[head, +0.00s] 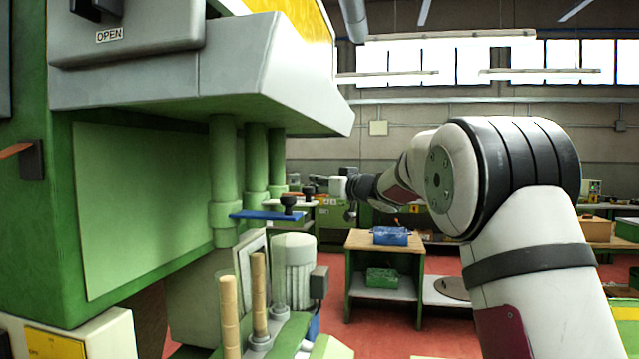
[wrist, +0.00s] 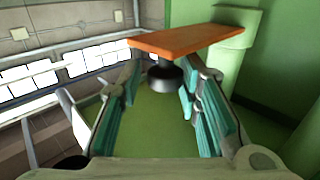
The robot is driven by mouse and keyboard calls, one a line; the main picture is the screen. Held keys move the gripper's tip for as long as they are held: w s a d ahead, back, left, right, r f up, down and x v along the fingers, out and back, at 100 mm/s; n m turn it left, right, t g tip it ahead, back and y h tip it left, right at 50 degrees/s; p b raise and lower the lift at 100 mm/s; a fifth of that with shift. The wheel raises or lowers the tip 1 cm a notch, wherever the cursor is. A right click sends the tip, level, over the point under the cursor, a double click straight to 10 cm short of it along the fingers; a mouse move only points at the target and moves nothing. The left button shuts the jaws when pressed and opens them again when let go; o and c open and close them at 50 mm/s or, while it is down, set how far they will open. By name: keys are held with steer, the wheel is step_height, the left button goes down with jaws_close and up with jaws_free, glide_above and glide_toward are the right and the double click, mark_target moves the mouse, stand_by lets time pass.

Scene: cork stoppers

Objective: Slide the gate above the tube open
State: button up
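In the wrist view an orange gate (wrist: 195,40) crosses a green pipe (wrist: 236,55), with a black knob (wrist: 165,76) on it. My gripper (wrist: 163,70) is open, its teal-padded fingers on either side of the knob, with gaps showing. In the head view my gripper (head: 322,186) is small and far off, beside the rear green pipes; the orange gate is not clear there. Below stand two cork stacks (head: 229,315) (head: 259,290) and a clear tube (head: 278,278) that looks empty.
A grey hopper (head: 300,95) overhangs the pipes, and a green machine panel (head: 145,205) stands left. A pale gate (head: 300,202) lies behind the blue one. A grey motor (head: 294,262) stands below.

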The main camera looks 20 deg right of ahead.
stand_by(0.3)
steer(key=v, duration=1.2)
